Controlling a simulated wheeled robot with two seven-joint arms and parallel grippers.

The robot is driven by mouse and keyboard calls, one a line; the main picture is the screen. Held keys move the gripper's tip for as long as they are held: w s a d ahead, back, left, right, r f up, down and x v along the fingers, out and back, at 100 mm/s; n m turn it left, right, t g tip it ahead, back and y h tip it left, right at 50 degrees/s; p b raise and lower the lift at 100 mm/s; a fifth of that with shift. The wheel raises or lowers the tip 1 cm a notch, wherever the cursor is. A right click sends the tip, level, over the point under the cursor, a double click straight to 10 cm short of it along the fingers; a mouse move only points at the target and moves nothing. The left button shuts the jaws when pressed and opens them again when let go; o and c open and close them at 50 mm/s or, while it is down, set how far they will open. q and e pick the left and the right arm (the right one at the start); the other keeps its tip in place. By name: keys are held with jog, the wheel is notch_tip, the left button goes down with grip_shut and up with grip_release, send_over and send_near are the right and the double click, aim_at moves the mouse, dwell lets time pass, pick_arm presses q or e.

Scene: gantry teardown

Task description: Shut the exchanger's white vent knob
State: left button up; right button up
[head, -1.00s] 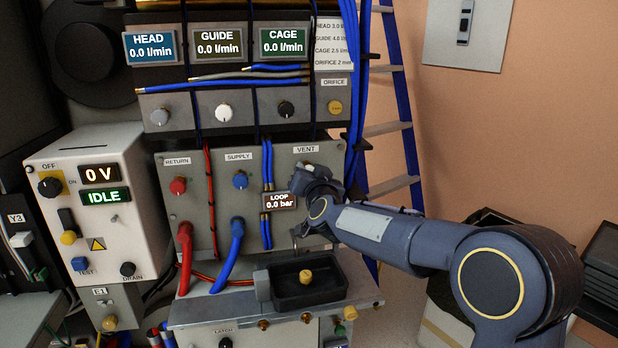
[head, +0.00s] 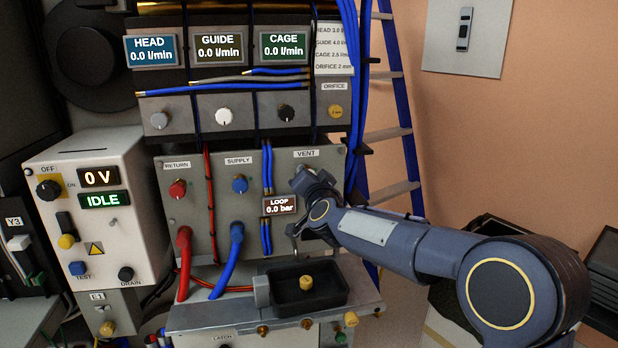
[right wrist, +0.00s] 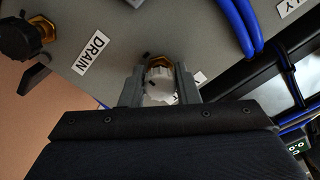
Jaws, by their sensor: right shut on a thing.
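The white vent knob (right wrist: 158,88) sits on a brass collar and shows between the two fingers of my right gripper (right wrist: 159,86) in the right wrist view. The fingers are shut on it, one on each side. In the head view my right gripper (head: 315,182) is at the exchanger's grey front panel (head: 205,215), just below the VENT label (head: 306,153), and hides the knob. The loop display (head: 280,205) beside it reads 0.0 bar. My left gripper is not in view.
A red return knob (head: 178,188) and a blue supply knob (head: 239,183) are on the same panel, with hoses below. A black knob (right wrist: 20,38) sits by a DRAIN label (right wrist: 92,52). A black tray (head: 325,295) stands below my gripper. Blue cables hang close by.

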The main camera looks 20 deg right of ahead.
jog(key=o, duration=1)
jog(key=shift+c, duration=0.2)
jog(key=s, duration=0.8)
jog(key=shift+a, duration=0.25)
jog(key=shift+w, duration=0.1)
